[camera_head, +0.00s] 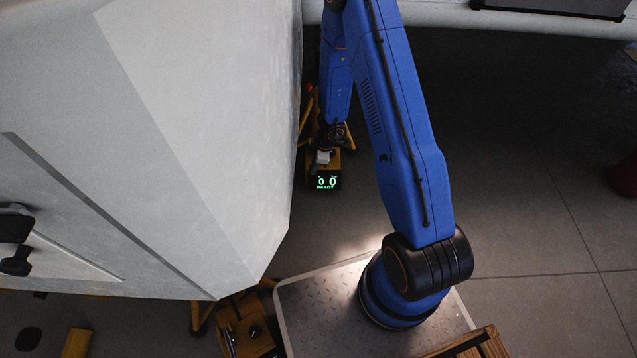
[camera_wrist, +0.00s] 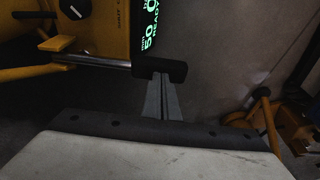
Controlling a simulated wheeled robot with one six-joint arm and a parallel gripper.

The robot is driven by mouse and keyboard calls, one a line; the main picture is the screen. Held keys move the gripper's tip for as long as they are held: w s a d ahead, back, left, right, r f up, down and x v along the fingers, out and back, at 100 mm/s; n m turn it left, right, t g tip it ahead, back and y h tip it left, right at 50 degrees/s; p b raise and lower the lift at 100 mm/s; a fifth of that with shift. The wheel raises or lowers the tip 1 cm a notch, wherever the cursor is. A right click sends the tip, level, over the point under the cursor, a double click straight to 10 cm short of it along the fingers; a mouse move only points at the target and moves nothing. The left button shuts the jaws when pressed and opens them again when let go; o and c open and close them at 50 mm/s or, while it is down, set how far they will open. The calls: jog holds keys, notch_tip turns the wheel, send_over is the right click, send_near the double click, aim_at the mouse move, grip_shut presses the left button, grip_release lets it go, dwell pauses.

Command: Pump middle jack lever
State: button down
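The yellow jack (camera_head: 334,160) with a lit green display (camera_head: 326,182) stands beyond my arm in the head view, beside the pale hull. The jack's lever is a metal rod (camera_wrist: 105,61) with a black grip (camera_wrist: 162,69), lying about level across the picture. My gripper (camera_wrist: 162,88) has its two grey fingers together, and their tips meet the black grip. The grip hides the very tips, so contact is unclear. I see no finger around the lever.
The large pale hull (camera_head: 190,110) fills the left of the head view, close beside my arm. Another yellow jack (camera_head: 245,325) stands at the bottom, near a wooden crate (camera_head: 475,345). A red object (camera_head: 624,176) is at the right edge. The floor (camera_head: 530,210) at right is clear.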

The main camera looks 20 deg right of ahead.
jog(key=shift+w+a+v, duration=0.1)
jog(key=shift+a+v, duration=0.1)
jog(key=shift+v, duration=0.75)
jog(key=shift+w+a+v, duration=0.1)
jog(key=shift+a+v, duration=0.15)
jog(key=shift+v, duration=0.75)
jog(key=shift+a+v, duration=0.2)
jog(key=shift+v, duration=0.75)
jog(key=shift+r, duration=0.2)
jog(key=shift+a+v, duration=0.2)
jog(key=shift+v, duration=0.6)
jog(key=shift+a+v, duration=0.15)
jog(key=shift+v, duration=0.65)
jog(key=shift+a+v, duration=0.2)
jog(key=shift+v, duration=0.6)
jog(key=shift+w+r, duration=0.1)
jog(key=shift+w, duration=0.05)
